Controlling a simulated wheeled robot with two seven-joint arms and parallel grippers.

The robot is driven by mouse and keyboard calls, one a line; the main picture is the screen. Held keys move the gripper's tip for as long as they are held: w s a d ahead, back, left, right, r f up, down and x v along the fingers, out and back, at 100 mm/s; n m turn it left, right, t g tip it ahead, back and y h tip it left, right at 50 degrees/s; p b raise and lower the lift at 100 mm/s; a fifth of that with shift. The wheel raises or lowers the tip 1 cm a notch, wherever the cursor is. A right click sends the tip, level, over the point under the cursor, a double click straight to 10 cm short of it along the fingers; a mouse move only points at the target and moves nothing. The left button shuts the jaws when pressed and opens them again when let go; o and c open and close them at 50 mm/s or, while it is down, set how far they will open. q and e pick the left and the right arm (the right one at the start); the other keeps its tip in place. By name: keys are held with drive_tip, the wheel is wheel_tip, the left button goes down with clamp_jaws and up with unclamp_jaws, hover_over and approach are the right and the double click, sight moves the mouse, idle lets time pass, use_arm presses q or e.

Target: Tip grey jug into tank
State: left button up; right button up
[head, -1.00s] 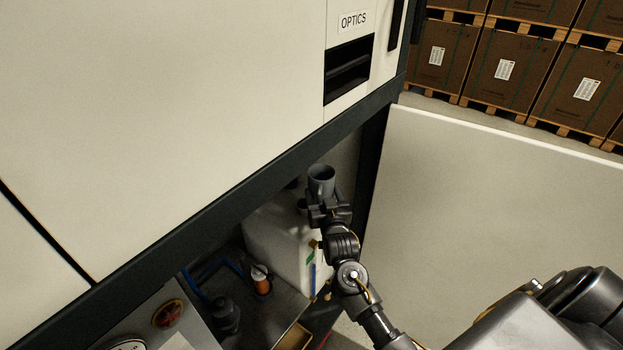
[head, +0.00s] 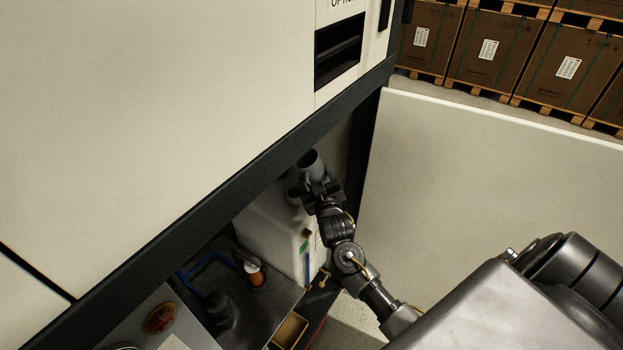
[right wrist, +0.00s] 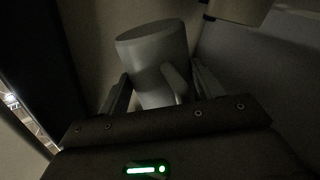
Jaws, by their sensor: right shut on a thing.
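The grey jug (head: 309,163) is above the white tank (head: 272,238) in the cabinet's lower opening, in the head view. My right gripper (head: 312,186) is shut on the jug and holds it tilted, its mouth leaning to the left. In the right wrist view the jug (right wrist: 154,60) stands between the fingers of my right gripper (right wrist: 152,98), with its handle toward the camera. A dark round part, perhaps the tank's opening, shows just left of the gripper. The jug's contents and any flow cannot be made out. My left gripper is not in view.
The cabinet's dark lower beam (head: 225,185) runs close above and left of the jug. A large pale panel (head: 480,200) stands to the right of my arm. Boxes on pallets (head: 480,50) stand behind.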

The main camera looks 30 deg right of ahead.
sight(310, 167)
drive_tip(key=shift+d+n, duration=0.4)
drive_tip(key=shift+n, duration=0.6)
drive_tip(key=shift+s+d+n, duration=0.1)
drive_tip(key=shift+d+n, duration=0.05)
drive_tip(key=shift+n, duration=0.55)
drive_tip(key=n, duration=0.3)
drive_tip(key=shift+d+n, duration=0.2)
drive_tip(key=shift+n, duration=0.1)
drive_tip(key=shift+r+n, duration=0.15)
drive_tip(key=shift+n, duration=0.75)
drive_tip(key=shift+a+r+n, duration=0.1)
drive_tip(key=shift+r+n, duration=0.1)
drive_tip(key=shift+n, duration=0.2)
drive_tip(key=shift+a+r+n+p, duration=0.15)
drive_tip(key=shift+n+p, duration=0.45)
drive_tip(key=shift+p, duration=0.15)
drive_tip(key=shift+a+r+n+p, duration=0.1)
drive_tip(key=shift+n+p, duration=0.5)
drive_tip(key=shift+p, duration=0.15)
drive_tip(key=shift+a+r+n+p, duration=0.4)
drive_tip(key=shift+r+n+p, duration=0.15)
drive_tip(key=shift+n+p, duration=0.85)
drive_tip(key=shift+p, duration=0.3)
drive_tip(key=shift+a, duration=0.15)
